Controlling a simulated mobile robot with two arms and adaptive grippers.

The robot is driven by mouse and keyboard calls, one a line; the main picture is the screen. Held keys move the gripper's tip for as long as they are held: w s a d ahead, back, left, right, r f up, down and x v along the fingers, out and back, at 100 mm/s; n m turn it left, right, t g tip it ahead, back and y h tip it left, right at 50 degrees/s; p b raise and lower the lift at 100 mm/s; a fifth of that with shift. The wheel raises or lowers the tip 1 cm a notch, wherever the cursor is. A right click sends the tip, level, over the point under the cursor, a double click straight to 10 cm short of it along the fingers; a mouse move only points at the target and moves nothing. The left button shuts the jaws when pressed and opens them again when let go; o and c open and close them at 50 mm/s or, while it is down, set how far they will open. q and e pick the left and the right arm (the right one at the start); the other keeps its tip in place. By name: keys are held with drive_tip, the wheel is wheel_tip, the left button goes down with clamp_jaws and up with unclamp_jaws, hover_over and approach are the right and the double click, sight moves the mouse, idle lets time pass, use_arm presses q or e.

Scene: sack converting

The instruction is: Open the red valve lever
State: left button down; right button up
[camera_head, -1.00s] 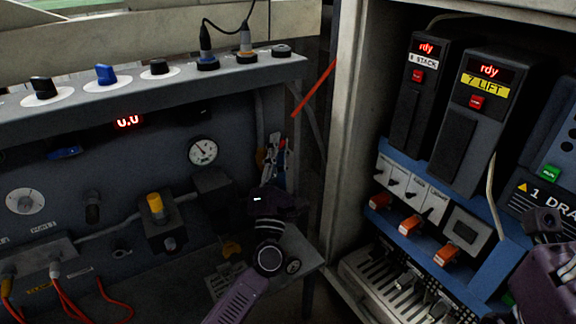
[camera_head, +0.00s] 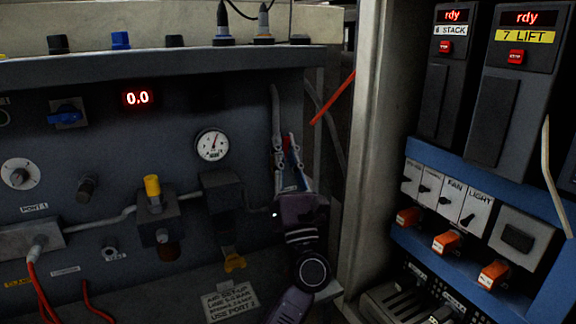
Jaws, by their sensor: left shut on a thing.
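My left gripper (camera_head: 287,150) reaches up in front of the right end of the dark panel (camera_head: 110,105), its fingers pointing upward. It is shut on a small red piece, which looks like the red valve lever (camera_head: 287,144). Only a little red shows between the fingers; the rest of the lever and the valve body are hidden behind the gripper and its purple wrist. A vertical grey pipe (camera_head: 275,105) runs above the fingers. My right gripper is not in view.
A round gauge (camera_head: 212,145) and a yellow-topped fitting (camera_head: 152,186) sit left of the gripper. A red display (camera_head: 137,98) reads 0.0. A thin orange-red rod or cable (camera_head: 333,98) slants beside the cabinet frame (camera_head: 385,110). The open cabinet stands close on the right.

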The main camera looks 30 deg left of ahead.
use_arm(q)
drive_tip(key=shift+s+a+f+n+g+y+b, duration=0.15)
drive_tip(key=shift+n+g+y+b, duration=0.55)
drive_tip(key=shift+n, duration=0.35)
drive_tip(key=shift+s+a+r+n+g+y+b, duration=0.1)
drive_tip(key=shift+n+g+y+b, duration=0.5)
drive_tip(key=shift+n+y, duration=0.4)
drive_tip(key=c, duration=1.9)
unclamp_jaws()
drive_tip(key=shift+c, duration=0.2)
drive_tip(key=shift+r, duration=0.3)
wheel_tip(320, 180, up, 10)
drive_tip(key=shift+f, duration=0.25)
